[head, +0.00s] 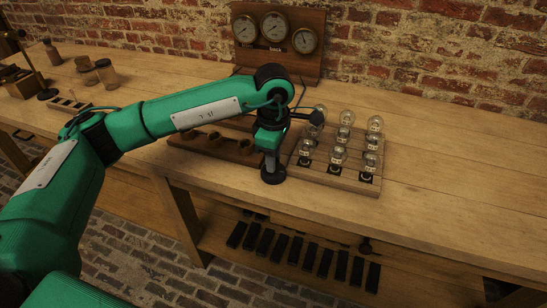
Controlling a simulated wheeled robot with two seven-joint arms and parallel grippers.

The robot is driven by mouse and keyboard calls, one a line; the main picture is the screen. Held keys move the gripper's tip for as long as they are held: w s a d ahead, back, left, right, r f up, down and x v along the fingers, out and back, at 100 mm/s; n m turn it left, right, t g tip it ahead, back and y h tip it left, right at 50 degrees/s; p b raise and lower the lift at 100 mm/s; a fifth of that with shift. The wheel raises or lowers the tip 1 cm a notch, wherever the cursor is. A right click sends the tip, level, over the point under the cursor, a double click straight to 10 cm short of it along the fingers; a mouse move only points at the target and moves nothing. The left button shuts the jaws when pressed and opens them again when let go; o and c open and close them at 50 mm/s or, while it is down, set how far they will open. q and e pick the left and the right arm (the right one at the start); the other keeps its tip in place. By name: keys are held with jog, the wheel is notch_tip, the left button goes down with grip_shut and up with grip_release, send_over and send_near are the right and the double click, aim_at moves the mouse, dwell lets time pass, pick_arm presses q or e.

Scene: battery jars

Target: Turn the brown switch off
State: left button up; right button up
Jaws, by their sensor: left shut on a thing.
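A brown wooden strip (217,151) with several small round fittings lies along the front of the table, left of my left gripper. I cannot tell which part is the brown switch. My left gripper (271,165) points down at the right end of this strip, between it and the bulb board. It is shut on a dark thing with a round black base (272,178), mostly hidden by the gripper. My forearm hides part of the area behind the strip. My right gripper is not in view.
A wooden board with several glass bulbs (338,155) stands close to the right of my left gripper. A wooden panel with three gauges (274,27) stands at the back wall. The table is clear on the right.

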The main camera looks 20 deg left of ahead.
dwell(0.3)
pick_arm(q)
jog(key=o, duration=1)
jog(key=shift+r, duration=0.1)
notch_tip(320, 180, up, 14)
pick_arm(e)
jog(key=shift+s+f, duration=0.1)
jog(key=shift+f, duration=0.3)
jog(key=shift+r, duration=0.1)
